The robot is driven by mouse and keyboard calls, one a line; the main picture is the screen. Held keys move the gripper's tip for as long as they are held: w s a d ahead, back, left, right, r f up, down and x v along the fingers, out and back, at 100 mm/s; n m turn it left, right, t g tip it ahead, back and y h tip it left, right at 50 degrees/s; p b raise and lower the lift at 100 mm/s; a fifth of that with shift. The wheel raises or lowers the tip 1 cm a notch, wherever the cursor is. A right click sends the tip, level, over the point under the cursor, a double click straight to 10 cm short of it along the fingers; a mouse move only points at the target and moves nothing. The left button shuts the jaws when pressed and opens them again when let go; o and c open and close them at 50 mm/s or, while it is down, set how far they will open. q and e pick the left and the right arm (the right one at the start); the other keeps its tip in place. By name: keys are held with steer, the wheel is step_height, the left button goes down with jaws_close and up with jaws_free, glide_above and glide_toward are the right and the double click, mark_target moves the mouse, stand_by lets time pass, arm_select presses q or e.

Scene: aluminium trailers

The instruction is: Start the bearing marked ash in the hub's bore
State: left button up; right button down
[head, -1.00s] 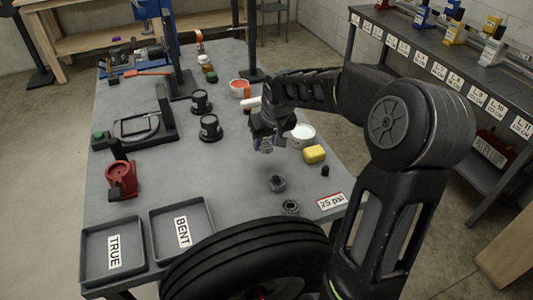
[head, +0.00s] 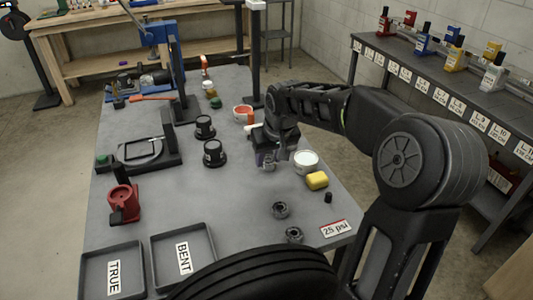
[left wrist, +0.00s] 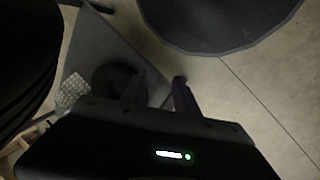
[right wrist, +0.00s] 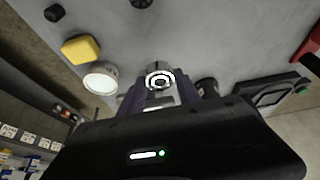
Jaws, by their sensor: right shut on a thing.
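My right gripper (head: 268,163) is shut on a small metallic ring-shaped piece, held above the middle of the grey bench. In the right wrist view the piece (right wrist: 160,79) shows a round face with a pale ring; I cannot read any mark on it. Two dark flanged cylinders with pale labels, a nearer one (head: 214,153) and a farther one (head: 204,127), stand left of the gripper; which is the hub is not clear. Two small dark round toothed parts (head: 280,210) (head: 294,235) lie nearer the front. My left gripper (left wrist: 156,88) has its fingers apart and empty, off the bench.
A white tub (head: 306,161) and a yellow block (head: 317,180) stand just right of the right gripper. A red stand (head: 123,204) and trays marked TRUE (head: 84,284) and BENT (head: 206,241) are at the left.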

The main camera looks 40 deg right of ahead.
steer(key=a+f+n, duration=0.1)
steer(key=a, duration=0.6)
steer(key=w+a+f+n+y, duration=0.1)
steer(key=a, duration=0.7)
steer(key=w+a+f+n, duration=0.1)
steer(key=a, duration=0.6)
steer(key=shift+w+a+f, duration=0.1)
steer(key=shift+a+f, duration=0.2)
steer(key=shift+f, duration=0.1)
steer(key=shift+a, duration=0.45)
